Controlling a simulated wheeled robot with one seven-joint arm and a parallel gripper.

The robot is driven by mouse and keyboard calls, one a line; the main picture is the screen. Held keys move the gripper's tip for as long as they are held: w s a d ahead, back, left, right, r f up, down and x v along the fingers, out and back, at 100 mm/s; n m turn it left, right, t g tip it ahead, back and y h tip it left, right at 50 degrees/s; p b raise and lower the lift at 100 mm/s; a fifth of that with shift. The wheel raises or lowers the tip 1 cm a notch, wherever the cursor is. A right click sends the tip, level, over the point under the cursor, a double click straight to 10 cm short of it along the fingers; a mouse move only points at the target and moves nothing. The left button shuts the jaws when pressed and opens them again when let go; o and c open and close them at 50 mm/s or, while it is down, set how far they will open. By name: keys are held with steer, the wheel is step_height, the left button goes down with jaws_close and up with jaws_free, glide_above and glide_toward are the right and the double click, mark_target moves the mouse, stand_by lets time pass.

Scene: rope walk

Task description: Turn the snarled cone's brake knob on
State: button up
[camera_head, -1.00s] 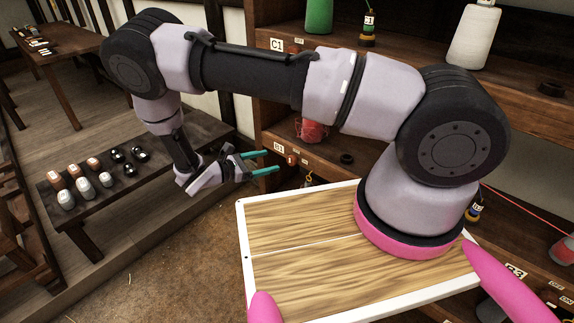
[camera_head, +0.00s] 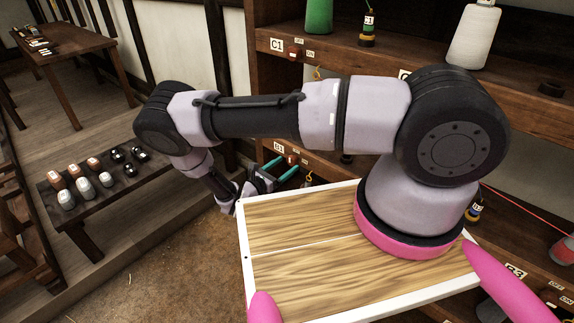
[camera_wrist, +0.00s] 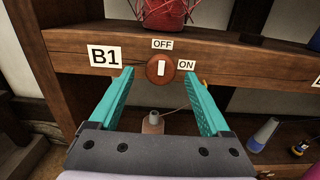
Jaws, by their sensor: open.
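The brake knob (camera_wrist: 158,69) is a round red-brown disc with a white bar, on the shelf's front edge beside the B1 label (camera_wrist: 104,56). Its bar stands upright, towards the OFF label (camera_wrist: 162,44); the ON label (camera_wrist: 186,65) is at its right. A red, tangled-looking cone (camera_wrist: 163,12) sits on the shelf right above, its top cut off. My gripper (camera_wrist: 158,77) is open and empty, its teal fingers either side of the knob in the picture; I cannot tell whether they reach it. In the head view my gripper (camera_head: 287,171) is beside the B1 board.
The wooden shelf edge (camera_wrist: 240,62) runs across behind the fingers. Below it stand a grey cone (camera_wrist: 264,132) and a small grey-topped piece (camera_wrist: 153,122). In the head view a low bench (camera_head: 130,185) with bottles and dark round items stands at left, clear of the arm.

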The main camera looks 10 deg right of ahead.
steer(key=shift+w+d, duration=0.4)
steer(key=shift+d, duration=0.15)
jaws_close()
